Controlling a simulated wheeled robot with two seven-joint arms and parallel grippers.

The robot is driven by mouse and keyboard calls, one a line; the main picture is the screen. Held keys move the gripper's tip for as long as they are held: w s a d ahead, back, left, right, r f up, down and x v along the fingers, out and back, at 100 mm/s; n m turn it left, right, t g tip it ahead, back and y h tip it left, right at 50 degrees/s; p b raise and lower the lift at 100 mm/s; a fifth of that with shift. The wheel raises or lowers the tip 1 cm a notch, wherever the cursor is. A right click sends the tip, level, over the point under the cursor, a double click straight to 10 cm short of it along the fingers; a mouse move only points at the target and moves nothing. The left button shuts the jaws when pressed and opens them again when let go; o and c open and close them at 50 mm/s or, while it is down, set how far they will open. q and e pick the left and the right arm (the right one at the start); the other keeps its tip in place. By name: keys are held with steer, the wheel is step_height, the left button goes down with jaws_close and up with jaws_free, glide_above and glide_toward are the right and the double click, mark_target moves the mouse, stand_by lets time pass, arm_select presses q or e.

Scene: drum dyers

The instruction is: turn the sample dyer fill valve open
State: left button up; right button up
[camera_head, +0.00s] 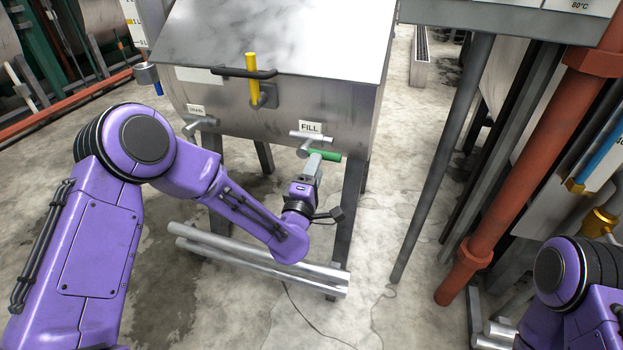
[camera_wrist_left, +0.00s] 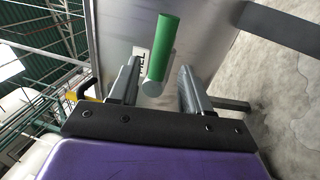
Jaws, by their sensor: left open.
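The sample dyer (camera_head: 300,110) is a grey steel drum with a sloping lid on legs. Its fill valve sits on the lower right front under a FILL label (camera_head: 311,127). The valve's green handle (camera_head: 328,155) lies roughly level in the head view. My left gripper (camera_head: 313,160) is at the handle, its fingers partly covering it. In the left wrist view the green handle (camera_wrist_left: 163,42) and the grey valve stem (camera_wrist_left: 153,87) show between the spread fingers of the open gripper (camera_wrist_left: 159,70). I cannot tell whether a finger touches the handle. My right gripper is out of view.
A second grey valve (camera_head: 203,122) is at the drum's lower left. A yellow lever (camera_head: 251,75) and dark bar handle are on the drum's upper front. Steel rails (camera_head: 260,262) run low in front.

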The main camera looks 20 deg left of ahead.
arm_select(q)
steer(key=s, duration=0.2)
steer(key=s+f, duration=0.1)
steer(key=s, duration=0.2)
steer(key=s+a+f+m+g+y, duration=0.1)
steer(key=s+a+f+m+g, duration=0.2)
steer(key=s+f+m+g, duration=0.55)
steer(key=s+a+f+m+g, duration=0.1)
steer(key=s+a+f, duration=0.3)
steer(key=f, duration=0.9)
steer(key=s+a+f+m+g+y, duration=0.1)
steer(key=s+a+f+g, duration=0.15)
steer(key=s, duration=0.55)
steer(key=s+a+f+g+y, duration=0.1)
steer(key=s+a+f+g, duration=0.15)
steer(key=s, duration=0.45)
steer(key=s+a+f+m+g+y, duration=0.1)
steer(key=s+a+f+g, duration=0.2)
steer(key=s, duration=0.5)
step_height(320, 180, up, 18)
steer(key=p, duration=1.9)
steer(key=shift+r, duration=0.15)
